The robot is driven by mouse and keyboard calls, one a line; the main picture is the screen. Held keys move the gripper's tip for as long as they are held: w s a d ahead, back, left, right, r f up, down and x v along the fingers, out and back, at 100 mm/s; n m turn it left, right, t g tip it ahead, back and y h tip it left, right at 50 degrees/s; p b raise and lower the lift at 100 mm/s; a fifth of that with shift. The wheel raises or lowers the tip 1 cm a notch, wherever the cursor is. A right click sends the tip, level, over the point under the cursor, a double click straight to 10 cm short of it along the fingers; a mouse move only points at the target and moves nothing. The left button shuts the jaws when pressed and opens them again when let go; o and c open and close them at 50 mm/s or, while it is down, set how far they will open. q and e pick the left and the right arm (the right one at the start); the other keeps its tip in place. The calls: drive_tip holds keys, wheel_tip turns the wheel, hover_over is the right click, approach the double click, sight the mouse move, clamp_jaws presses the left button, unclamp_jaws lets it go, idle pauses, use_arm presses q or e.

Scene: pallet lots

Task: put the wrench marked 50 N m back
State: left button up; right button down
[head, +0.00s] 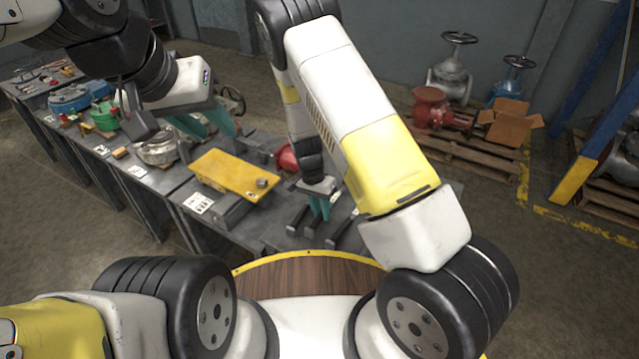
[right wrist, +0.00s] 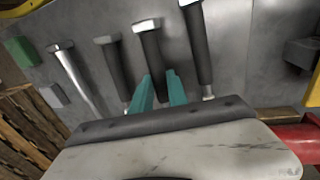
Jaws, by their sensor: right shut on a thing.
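My right gripper (head: 319,208) is low over the near right end of the bench. In the right wrist view its teal fingers (right wrist: 160,92) are shut on the black handle of a wrench (right wrist: 151,48) with a silver head. This wrench lies between a dark-handled wrench (right wrist: 113,62) on the left and another dark-handled wrench (right wrist: 196,45) on the right. A slim silver wrench (right wrist: 75,78) is further left. No 50 N m marking can be read, so I cannot tell which wrench bears it. My left gripper (head: 205,122) is open and empty above the bench.
A yellow block (head: 236,174) stands on the grey bench (head: 170,178), left of my right gripper. A red part (head: 288,157) is behind the gripper. A silver flanged part (head: 157,150) is further left. Pallets (head: 480,165) with valves stand on the floor at right.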

drive_tip(key=shift+f, duration=0.6)
idle(0.4)
drive_tip(key=c, duration=1.2)
unclamp_jaws()
drive_tip(key=s+d+r+n+t+y, duration=0.1)
drive_tip(key=s+d+r+n+y, duration=0.1)
drive_tip(key=r, duration=1.3)
drive_tip(key=s+d+r+n+t+y, duration=0.1)
drive_tip(key=s+r+y, duration=0.1)
drive_tip(key=r, duration=1.3)
drive_tip(key=s+d+r+n+t, duration=0.2)
drive_tip(key=s+d+r, duration=0.1)
drive_tip(key=s+r, duration=0.3)
drive_tip(key=s+d+r+n+t, duration=0.2)
drive_tip(key=s+d+r+t, duration=0.1)
drive_tip(key=s+r, duration=0.4)
drive_tip(key=shift+s+d, duration=0.55)
drive_tip(key=shift+s, duration=0.5)
